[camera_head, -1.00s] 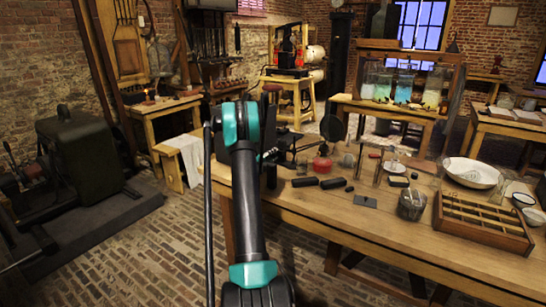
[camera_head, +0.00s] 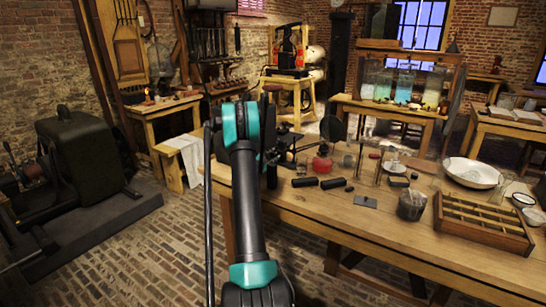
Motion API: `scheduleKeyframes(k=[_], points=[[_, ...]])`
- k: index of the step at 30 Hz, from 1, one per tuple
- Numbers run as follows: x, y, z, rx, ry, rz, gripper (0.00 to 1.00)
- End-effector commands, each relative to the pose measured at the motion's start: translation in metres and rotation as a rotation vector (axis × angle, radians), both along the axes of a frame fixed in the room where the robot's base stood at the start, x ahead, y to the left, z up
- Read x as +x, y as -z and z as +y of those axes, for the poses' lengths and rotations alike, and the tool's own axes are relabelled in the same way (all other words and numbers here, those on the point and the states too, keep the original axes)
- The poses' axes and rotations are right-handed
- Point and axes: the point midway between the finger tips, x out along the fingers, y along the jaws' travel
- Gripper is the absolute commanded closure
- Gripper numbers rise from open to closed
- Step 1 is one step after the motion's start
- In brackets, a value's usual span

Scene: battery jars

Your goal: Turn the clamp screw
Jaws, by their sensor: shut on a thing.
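My arm with teal joints rises from the bottom centre of the head view and reaches over the near left end of the wooden bench (camera_head: 370,225). My gripper (camera_head: 279,150) is a dark shape just right of the upper teal joint, largely hidden behind the arm. It is shut at the bench's left end, on what seems to be the clamp screw. The screw and its clamp are too dark and covered to make out, so I cannot tell how the screw is turned.
A red-based flask (camera_head: 322,160), black cylinders (camera_head: 306,182), a dark jar (camera_head: 411,205), a white bowl (camera_head: 472,172) and a compartmented wooden tray (camera_head: 482,222) stand on the bench to the right. A dark machine (camera_head: 88,155) is at left. The brick floor between is clear.

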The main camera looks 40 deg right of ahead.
Motion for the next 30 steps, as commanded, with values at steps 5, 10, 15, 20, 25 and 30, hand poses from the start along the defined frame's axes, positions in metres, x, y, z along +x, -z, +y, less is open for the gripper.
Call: scheduleKeyframes(k=[5,10,15,20,25,30], points=[[-0.0007,0.0012,0.0008,-0.013,0.001,0.038,1.00],[-0.0007,0.0012,0.0008,-0.019,0.001,0.052,1.00],[-0.0007,0.0012,0.0008,-0.019,0.001,0.053,1.00],[-0.0007,0.0012,0.0008,-0.019,0.001,0.053,1.00],[-0.0005,0.0009,0.0006,-0.020,0.000,0.052,0.51],[-0.0003,0.0004,0.0003,-0.021,0.001,0.052,0.50]])
